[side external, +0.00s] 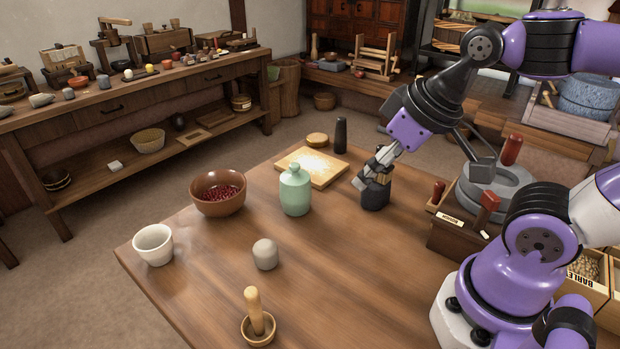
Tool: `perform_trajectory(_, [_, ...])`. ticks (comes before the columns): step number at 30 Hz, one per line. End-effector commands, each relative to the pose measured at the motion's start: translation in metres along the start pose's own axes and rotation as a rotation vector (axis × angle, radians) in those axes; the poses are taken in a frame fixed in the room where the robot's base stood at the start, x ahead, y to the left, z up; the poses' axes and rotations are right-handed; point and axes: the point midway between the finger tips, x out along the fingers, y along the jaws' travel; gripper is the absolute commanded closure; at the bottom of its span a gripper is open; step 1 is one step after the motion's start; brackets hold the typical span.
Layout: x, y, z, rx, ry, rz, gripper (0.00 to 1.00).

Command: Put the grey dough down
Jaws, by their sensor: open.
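The grey dough (265,254), a small rounded pale-grey lump, rests on the wooden table (345,265) near the middle front. My gripper (373,174) is open, pointing down and left at the right part of the table, well behind and to the right of the dough. Its fingers are at the top of a small dark pot-like object (376,196); I cannot tell whether they touch it. Nothing covers the dough, and the gripper is apart from it.
A green bottle (295,190), a bowl of red beans (218,193), a white cup (153,244) and a mortar with pestle (257,325) stand around the dough. A board (312,168) and dark cylinder (341,136) are behind. A quern (497,187) stands right. Table right of the dough is clear.

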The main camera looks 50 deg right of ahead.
Motion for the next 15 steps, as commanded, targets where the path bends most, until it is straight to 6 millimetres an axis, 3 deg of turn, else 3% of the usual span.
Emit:
perform_trajectory(9, [0.006, -0.001, -0.001, 0.029, -0.016, -0.007, 0.22])
perform_trajectory(11, [0.015, -0.002, -0.001, 0.076, -0.039, -0.022, 0.22])
perform_trajectory(15, [0.055, -0.012, 0.001, 0.309, -0.141, -0.107, 0.22])
